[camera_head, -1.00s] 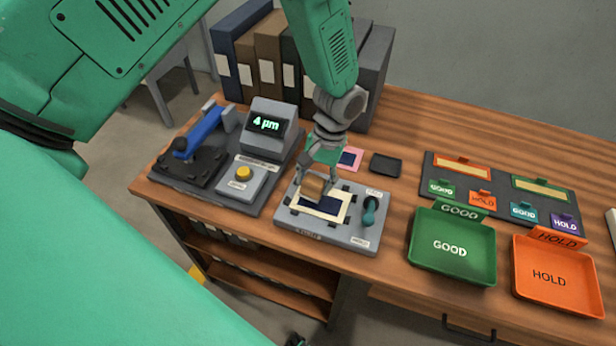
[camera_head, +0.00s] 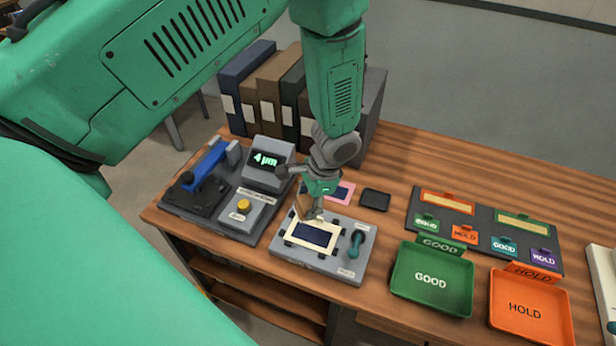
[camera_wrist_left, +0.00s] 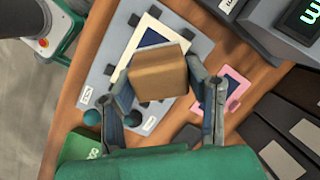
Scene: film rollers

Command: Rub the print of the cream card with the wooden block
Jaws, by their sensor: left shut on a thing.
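The cream card (camera_head: 288,234) lies on the grey fixture (camera_head: 300,265), its dark blue print (camera_head: 312,236) facing up. My left gripper (camera_head: 310,212) is shut on the wooden block (camera_head: 303,205) at the card's far edge. In the left wrist view the wooden block (camera_wrist_left: 158,75) sits between the two fingers and hides part of the cream card (camera_wrist_left: 131,56) and its print (camera_wrist_left: 152,38). I cannot tell whether the block touches the card. My right gripper is not in view.
A teal-handled lever (camera_head: 357,240) stands on the fixture's right side. A pink card (camera_head: 349,190) and a black pad (camera_head: 375,199) lie behind. The gauge (camera_head: 268,160) reads 4 µm at left. A green GOOD tray (camera_head: 460,300) and orange HOLD tray (camera_head: 555,325) are at right.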

